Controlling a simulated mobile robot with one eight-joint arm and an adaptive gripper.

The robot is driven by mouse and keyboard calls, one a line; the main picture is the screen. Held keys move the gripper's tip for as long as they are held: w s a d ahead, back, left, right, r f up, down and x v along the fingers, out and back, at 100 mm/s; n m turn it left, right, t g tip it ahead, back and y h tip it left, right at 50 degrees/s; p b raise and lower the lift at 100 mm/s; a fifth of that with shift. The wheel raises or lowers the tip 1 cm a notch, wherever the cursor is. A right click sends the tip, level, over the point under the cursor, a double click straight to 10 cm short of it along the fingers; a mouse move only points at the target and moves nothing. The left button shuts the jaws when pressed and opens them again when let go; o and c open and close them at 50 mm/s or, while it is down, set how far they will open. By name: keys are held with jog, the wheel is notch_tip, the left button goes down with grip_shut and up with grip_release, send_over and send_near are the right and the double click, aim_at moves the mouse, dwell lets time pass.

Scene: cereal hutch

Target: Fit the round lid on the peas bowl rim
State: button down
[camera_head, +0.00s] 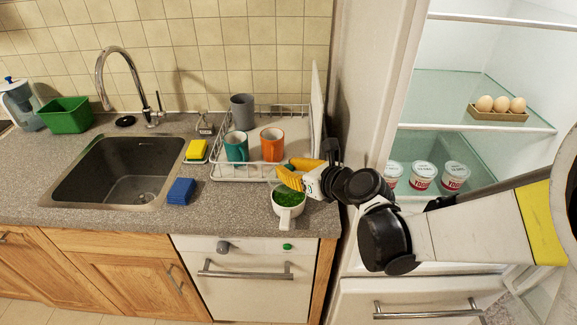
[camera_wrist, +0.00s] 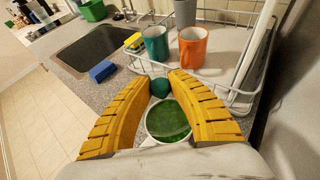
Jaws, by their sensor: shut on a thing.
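The peas bowl (camera_head: 295,210) is white, holds green peas and stands on the counter near its front right end. It also shows between my fingers in the wrist view (camera_wrist: 149,131). My gripper (camera_head: 284,172) reaches in from the right, just above the bowl. In the wrist view its yellow fingers (camera_wrist: 160,84) are closed on a round dark teal knob, which looks like the knob of the round lid (camera_wrist: 160,89). The lid's disc seems see-through over the peas. I cannot tell whether it touches the bowl rim.
A white dish rack (camera_head: 240,174) with a teal mug (camera_head: 236,147), an orange mug (camera_head: 272,145) and a grey cup (camera_head: 243,111) stands just behind. A blue sponge (camera_head: 180,191) lies left, by the sink (camera_head: 115,171). The open fridge (camera_head: 470,95) is right.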

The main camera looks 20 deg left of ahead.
aim_at(289, 194)
jog(key=shift+f+b, duration=2.15)
jog(key=shift+f, duration=0.75)
jog(key=shift+f, duration=0.15)
jog(key=c, duration=1.2)
grip_release()
jog(key=s+d+r+n+h, duration=0.1)
jog(key=s+d+n+h, duration=0.2)
jog(key=s+d+n, duration=0.3)
jog(key=s+d+r+n+h, duration=0.1)
jog(key=s+d+n+h, duration=0.3)
jog(key=d, duration=1.3)
jog(key=s+d+r+n+g+h, duration=0.1)
jog(key=s+d+n+h, duration=0.3)
jog(key=s+d+n, duration=0.6)
jog(key=shift+d+r+n, duration=0.1)
jog(key=shift+d+n, duration=0.15)
jog(key=shift+n, duration=0.6)
jog(key=shift+d+f+n, duration=0.1)
jog(key=shift+d+n, duration=0.15)
jog(key=shift+n, duration=0.65)
jog(key=shift+d+r+n, duration=0.1)
jog(key=shift+d+n, duration=0.15)
jog(key=shift+n, duration=0.6)
